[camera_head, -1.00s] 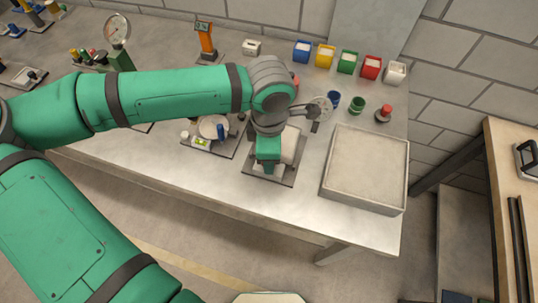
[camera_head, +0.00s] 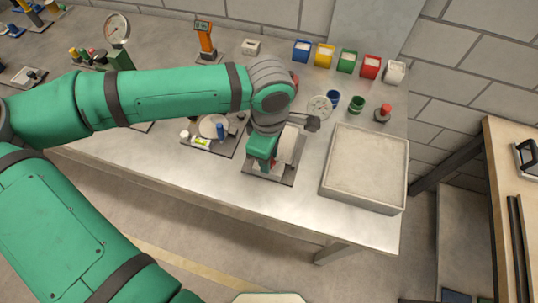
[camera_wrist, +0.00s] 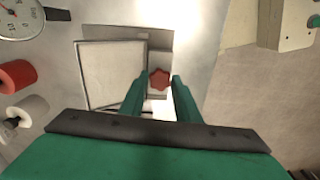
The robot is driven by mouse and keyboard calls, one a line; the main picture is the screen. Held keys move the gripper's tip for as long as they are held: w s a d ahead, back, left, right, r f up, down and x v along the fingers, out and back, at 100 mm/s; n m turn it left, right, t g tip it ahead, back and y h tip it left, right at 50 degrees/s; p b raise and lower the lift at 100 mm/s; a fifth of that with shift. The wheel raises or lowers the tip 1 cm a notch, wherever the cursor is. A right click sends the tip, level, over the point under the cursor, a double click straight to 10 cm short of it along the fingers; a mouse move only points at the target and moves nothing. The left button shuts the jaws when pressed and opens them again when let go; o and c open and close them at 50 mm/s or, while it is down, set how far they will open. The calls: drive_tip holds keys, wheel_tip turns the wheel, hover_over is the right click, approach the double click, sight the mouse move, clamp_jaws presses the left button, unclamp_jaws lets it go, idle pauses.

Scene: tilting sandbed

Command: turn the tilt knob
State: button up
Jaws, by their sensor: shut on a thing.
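The tilt knob (camera_wrist: 159,78) is red and lobed, and it sits between my fingertips in the wrist view. My gripper (camera_wrist: 160,82) is shut on it. The pale, square, framed sandbed (camera_wrist: 108,73) lies just left of the knob in the wrist view. In the head view the sandbed (camera_head: 289,145) stands on a dark base plate (camera_head: 287,180) near the table's front edge. My gripper (camera_head: 264,165) is over the left side of this plate. My wrist hides part of the sandbed there, and I cannot read its exact tilt.
A large sand-filled tray (camera_head: 365,166) stands to the right. A plate with a dish and a blue part (camera_head: 221,131) stands to the left. A round dial (camera_head: 319,107), a blue cup (camera_head: 333,99) and a green cup (camera_head: 357,104) stand behind. Colored bins line the back.

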drive_tip(key=shift+a, duration=0.1)
drive_tip(key=o, duration=1)
drive_tip(key=shift+o, duration=0.2)
drive_tip(key=shift+w, duration=0.2)
drive_tip(key=shift+s+a+r, duration=0.1)
drive_tip(key=shift+r, duration=0.35)
wheel_tip(320, 180, up, 10)
